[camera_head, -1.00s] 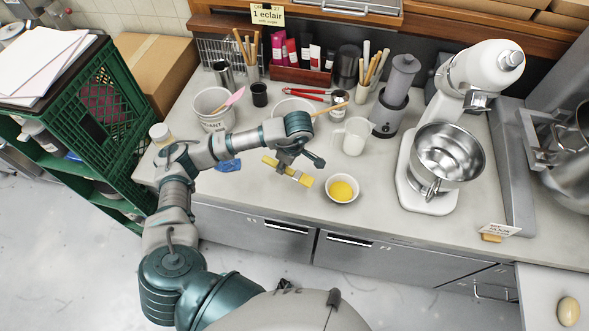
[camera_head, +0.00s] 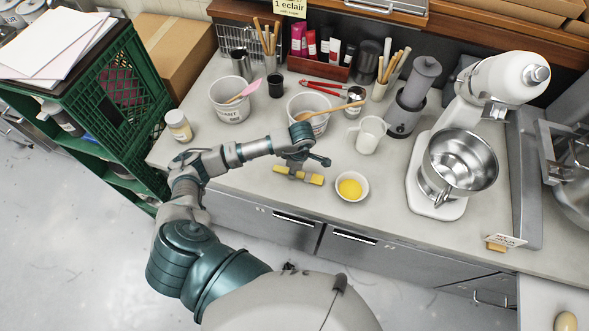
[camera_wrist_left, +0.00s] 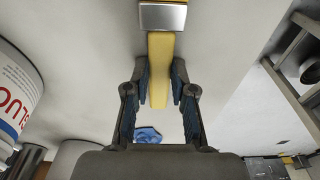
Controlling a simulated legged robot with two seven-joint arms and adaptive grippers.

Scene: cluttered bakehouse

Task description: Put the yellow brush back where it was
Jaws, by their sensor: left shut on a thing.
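The yellow brush (camera_head: 313,179) is in the jaws of my left gripper (camera_head: 295,170), over the front part of the counter, just left of a small white bowl of yellow liquid (camera_head: 351,187). Its bristle end points right, toward the bowl, without touching it. In the left wrist view the yellow handle (camera_wrist_left: 160,85) lies between the two fingers, with the metal ferrule (camera_wrist_left: 163,17) beyond them. I cannot tell whether the brush touches the counter. My right gripper is in neither view.
A white mug (camera_head: 369,135), a bowl with a wooden spoon (camera_head: 304,104) and a white tub (camera_head: 229,104) stand behind. A stand mixer (camera_head: 457,160) is right, a lidded jar (camera_head: 179,126) left. The counter's front strip has free room.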

